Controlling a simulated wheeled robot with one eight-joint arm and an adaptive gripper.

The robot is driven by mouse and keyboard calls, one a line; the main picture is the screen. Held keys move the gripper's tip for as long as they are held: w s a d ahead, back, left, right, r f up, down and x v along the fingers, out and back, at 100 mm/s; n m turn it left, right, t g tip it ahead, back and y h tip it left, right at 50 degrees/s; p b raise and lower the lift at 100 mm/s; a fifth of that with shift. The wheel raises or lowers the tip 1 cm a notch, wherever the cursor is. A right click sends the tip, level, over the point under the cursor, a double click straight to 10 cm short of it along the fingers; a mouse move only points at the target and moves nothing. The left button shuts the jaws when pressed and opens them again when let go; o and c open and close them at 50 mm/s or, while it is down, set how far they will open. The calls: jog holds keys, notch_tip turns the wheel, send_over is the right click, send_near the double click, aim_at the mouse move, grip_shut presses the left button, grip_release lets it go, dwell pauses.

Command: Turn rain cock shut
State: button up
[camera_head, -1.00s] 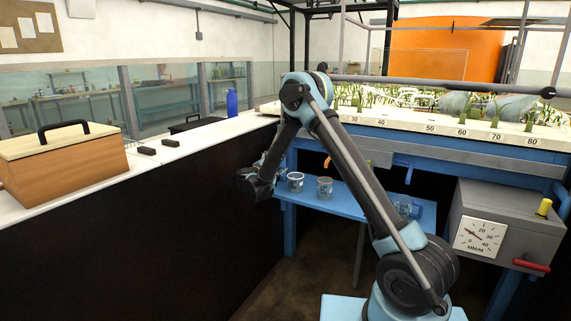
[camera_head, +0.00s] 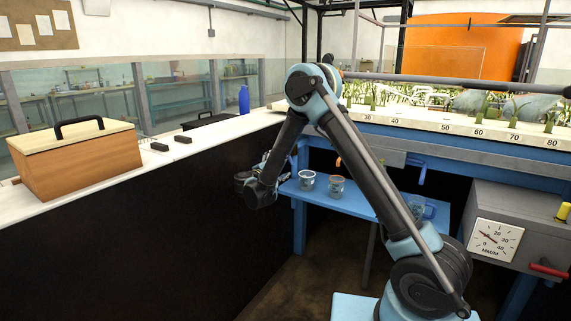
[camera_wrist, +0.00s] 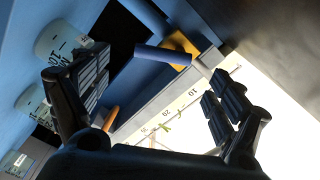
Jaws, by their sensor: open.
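A blue lever handle (camera_head: 418,168) hangs under the front edge of the flume, and an orange lever (camera_head: 340,162) sits left of it. In the wrist view the blue handle (camera_wrist: 162,56) lies beside a yellow-orange block (camera_wrist: 182,45), and the orange lever (camera_wrist: 111,118) is lower left. I cannot tell which lever is the rain cock. My gripper (camera_head: 258,186) is in the gap left of the blue shelf. In the wrist view my gripper (camera_wrist: 160,85) is open and empty, with the blue handle beyond it, apart from the fingers.
Cups (camera_head: 307,180) stand on the blue shelf (camera_head: 365,207) under the flume. A grey box with a dial (camera_head: 497,240) and red handle (camera_head: 548,270) stands at right. The left counter holds a wooden box (camera_head: 75,165) and a blue bottle (camera_head: 244,100). Dark floor shows between.

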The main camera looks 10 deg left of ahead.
jog(key=shift+v, duration=1.4)
jog(key=shift+d, duration=0.1)
jog(key=shift+c, duration=0.3)
